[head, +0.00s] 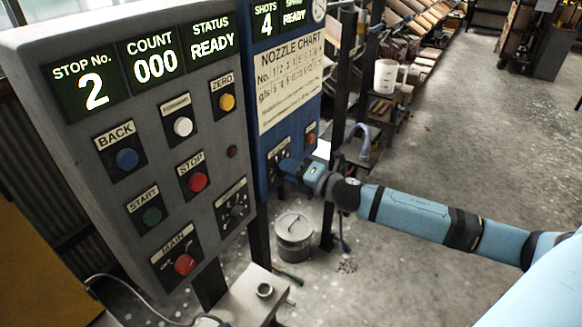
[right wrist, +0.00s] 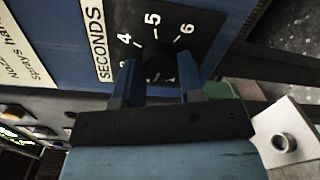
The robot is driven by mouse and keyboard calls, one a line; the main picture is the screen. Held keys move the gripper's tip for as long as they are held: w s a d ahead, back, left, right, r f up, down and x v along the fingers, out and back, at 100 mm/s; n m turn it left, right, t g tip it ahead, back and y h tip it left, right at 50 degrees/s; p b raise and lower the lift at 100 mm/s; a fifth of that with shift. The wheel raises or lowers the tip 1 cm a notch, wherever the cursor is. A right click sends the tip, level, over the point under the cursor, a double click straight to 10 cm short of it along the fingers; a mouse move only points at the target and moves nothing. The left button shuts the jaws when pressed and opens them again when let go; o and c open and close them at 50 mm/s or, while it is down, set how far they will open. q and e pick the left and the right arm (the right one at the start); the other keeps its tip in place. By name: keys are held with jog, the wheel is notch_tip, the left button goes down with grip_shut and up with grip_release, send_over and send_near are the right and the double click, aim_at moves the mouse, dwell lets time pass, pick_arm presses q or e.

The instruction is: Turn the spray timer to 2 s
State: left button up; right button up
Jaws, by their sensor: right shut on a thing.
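The spray timer's black dial plate (right wrist: 190,22) is on the blue panel, with a "SECONDS" label and the numbers 4, 5 and 6 readable in the right wrist view. It also shows small in the head view (head: 277,153). My right gripper (head: 289,167) reaches it from the right. Its two blue fingers (right wrist: 158,74) are shut on the dark knob (right wrist: 157,64), one on each side. The fingers hide part of the scale, and I cannot tell where the knob points. My left gripper is not in view.
The grey control box (head: 110,215) with buttons and displays stands left of the blue panel (head: 262,145). A lidded metal pot (head: 294,238) is on the floor below. Floor at right is open.

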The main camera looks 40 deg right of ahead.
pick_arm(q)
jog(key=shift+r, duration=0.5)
pick_arm(e)
jog(key=shift+m, duration=0.4)
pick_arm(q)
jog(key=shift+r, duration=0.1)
pick_arm(e)
jog(key=o, duration=0.9)
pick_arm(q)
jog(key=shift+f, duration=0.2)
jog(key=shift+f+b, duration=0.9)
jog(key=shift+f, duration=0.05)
pick_arm(e)
jog(key=shift+v, duration=6.9)
